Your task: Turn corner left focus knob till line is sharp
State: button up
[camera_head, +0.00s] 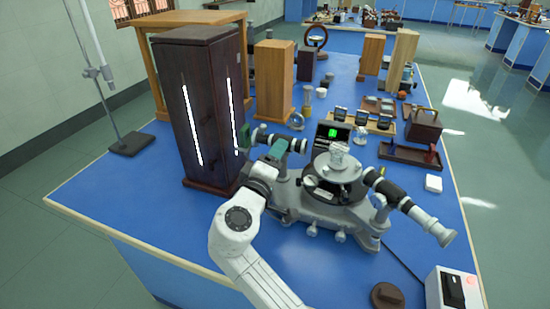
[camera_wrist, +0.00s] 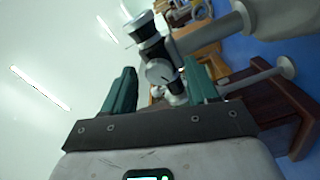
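The grey spectrometer (camera_head: 325,195) stands on the blue bench, with a round table at its middle. Its left tube (camera_head: 266,138) points toward the tall dark cabinet, and its right tube (camera_head: 425,217) points to the front right. My gripper (camera_head: 261,144) reaches up to the left tube, one green finger on either side. In the wrist view, my gripper (camera_wrist: 160,75) is open, its green fingers apart. A round grey knob (camera_wrist: 160,71) under a black-and-silver tube (camera_wrist: 150,35) shows between them. I cannot tell whether a finger touches the knob. The line's sharpness cannot be seen.
The tall dark cabinet (camera_head: 190,125) with bright slits stands close left of my gripper. A black box with a green display (camera_head: 332,134) stands behind the spectrometer. A switch box (camera_head: 457,290) and a brown disc (camera_head: 387,296) lie front right. The bench's front left is clear.

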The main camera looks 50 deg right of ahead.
jog(key=shift+a, duration=0.1)
jog(key=v, duration=1)
jog(key=shift+a+b, duration=0.3)
jog(key=shift+b, duration=0.1)
jog(key=shift+s, duration=0.15)
